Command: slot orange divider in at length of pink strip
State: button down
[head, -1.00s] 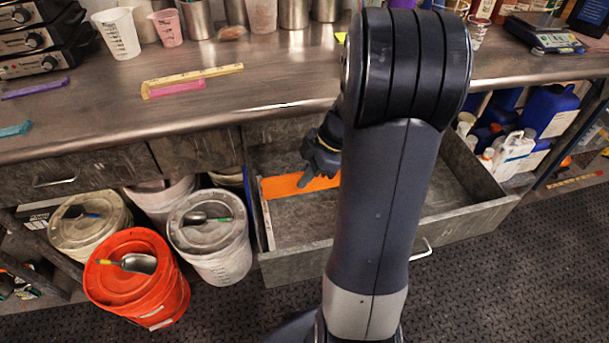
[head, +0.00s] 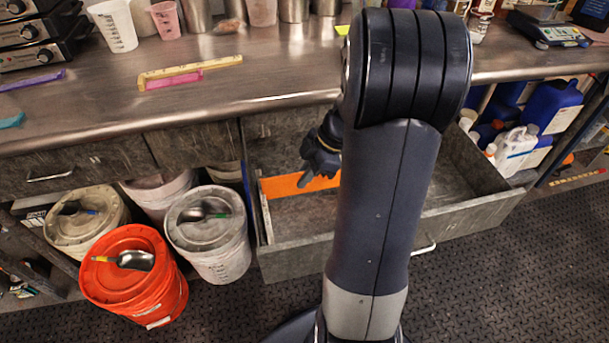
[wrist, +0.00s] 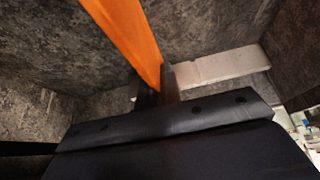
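The orange divider (head: 290,185) is at the left part of the open drawer (head: 300,255) in the head view, its right part behind my arm. In the wrist view the divider (wrist: 128,35) runs from the top edge down to my gripper (wrist: 157,85), whose fingers sit on either side of its near end. The fingers appear closed on it. The pink strip (head: 175,80) lies on the counter, along the front of a yellow folding ruler (head: 190,69). My arm hides the middle of the drawer.
A pale strip (head: 265,215) runs along the drawer's left wall. Lidded buckets, one orange (head: 135,275) and several whitish, stand left of the drawer. White and blue jugs (head: 515,150) stand on a shelf at right. The drawer's right part is empty.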

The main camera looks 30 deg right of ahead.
jog(key=shift+f+b, duration=1.15)
jog(key=shift+f, duration=0.05)
jog(key=c, duration=1.5)
grip_release()
jog(key=shift+c, duration=0.2)
jog(key=shift+r, duration=0.1)
jog(key=p+v, duration=0.2)
jog(key=v, duration=0.8)
jog(key=shift+s+d+r, duration=0.1)
jog(key=shift+d+r, duration=0.1)
jog(key=shift+r, duration=0.15)
jog(key=shift+f, duration=0.1)
jog(key=b+x, duration=0.2)
jog(key=x, duration=0.8)
jog(key=shift+a+f, duration=0.2)
jog(key=shift+f, duration=0.15)
jog(key=shift+r+p, duration=0.6)
jog(key=shift+p, duration=0.05)
jog(key=shift+f, duration=0.1)
